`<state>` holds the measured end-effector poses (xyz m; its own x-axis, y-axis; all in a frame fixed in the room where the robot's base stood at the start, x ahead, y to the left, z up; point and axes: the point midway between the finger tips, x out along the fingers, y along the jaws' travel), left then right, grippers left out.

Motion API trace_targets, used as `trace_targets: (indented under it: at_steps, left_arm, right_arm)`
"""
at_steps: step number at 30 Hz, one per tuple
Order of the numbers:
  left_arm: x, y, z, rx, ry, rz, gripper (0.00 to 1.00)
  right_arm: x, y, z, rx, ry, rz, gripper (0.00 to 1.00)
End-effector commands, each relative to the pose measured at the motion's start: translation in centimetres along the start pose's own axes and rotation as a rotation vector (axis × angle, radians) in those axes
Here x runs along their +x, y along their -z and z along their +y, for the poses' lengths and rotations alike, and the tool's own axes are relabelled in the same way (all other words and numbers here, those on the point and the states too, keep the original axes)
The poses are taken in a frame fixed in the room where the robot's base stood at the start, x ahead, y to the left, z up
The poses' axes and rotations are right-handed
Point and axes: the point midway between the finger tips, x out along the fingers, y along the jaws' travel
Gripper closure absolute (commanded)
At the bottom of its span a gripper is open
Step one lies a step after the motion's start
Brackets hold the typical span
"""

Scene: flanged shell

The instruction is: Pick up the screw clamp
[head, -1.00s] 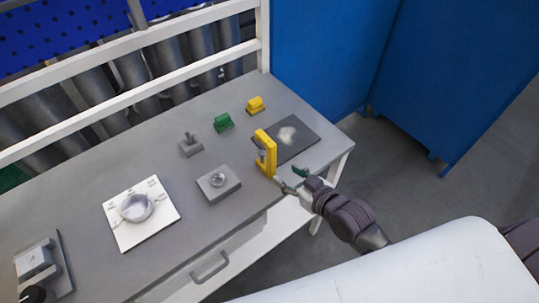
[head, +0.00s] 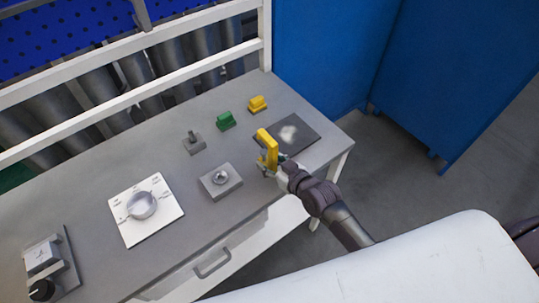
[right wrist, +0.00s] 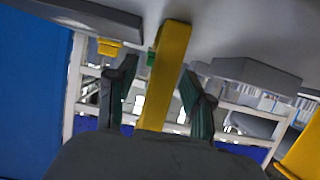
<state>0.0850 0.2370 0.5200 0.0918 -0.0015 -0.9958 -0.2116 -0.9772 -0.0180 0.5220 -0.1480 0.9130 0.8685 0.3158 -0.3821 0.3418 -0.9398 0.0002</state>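The screw clamp (head: 267,146) is a yellow upright piece with a grey part at its left side, near the front right of the grey table (head: 160,158). My right gripper (head: 271,165) reaches it from the front right in the head view. In the right wrist view, the clamp's yellow bar (right wrist: 168,75) stands between the two dark green-padded fingers of my right gripper (right wrist: 160,100). Gaps show on both sides of the bar, so the gripper is open around it. The fingers partly hide the clamp's lower part in the head view. My left gripper is not in view.
A dark plate (head: 305,137) lies behind the clamp. A grey block (head: 221,182) with a round fitting stands to its left. Green (head: 225,121) and yellow (head: 257,104) blocks and a small grey part (head: 194,142) stand farther back. A white dial plate (head: 165,218) lies left.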

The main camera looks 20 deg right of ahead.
Motion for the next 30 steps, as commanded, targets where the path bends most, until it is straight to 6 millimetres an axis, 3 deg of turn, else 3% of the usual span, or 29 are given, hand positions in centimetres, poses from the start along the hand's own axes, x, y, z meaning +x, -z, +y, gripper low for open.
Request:
trace_targets:
  at_steps: [1,9,23,30]
  left_arm:
    - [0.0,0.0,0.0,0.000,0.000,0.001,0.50]
    - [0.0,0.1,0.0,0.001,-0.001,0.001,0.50]
    - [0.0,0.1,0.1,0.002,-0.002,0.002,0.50]
    - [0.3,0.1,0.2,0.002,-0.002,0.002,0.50]
  right_arm:
    - [0.0,0.0,0.0,0.000,0.000,0.000,0.58]
    - [0.0,0.0,0.0,0.000,0.000,0.000,1.00]
    - [-0.1,0.3,0.1,0.000,-0.001,0.005,1.00]
    - [-0.7,2.0,0.0,0.000,-0.001,0.008,1.00]
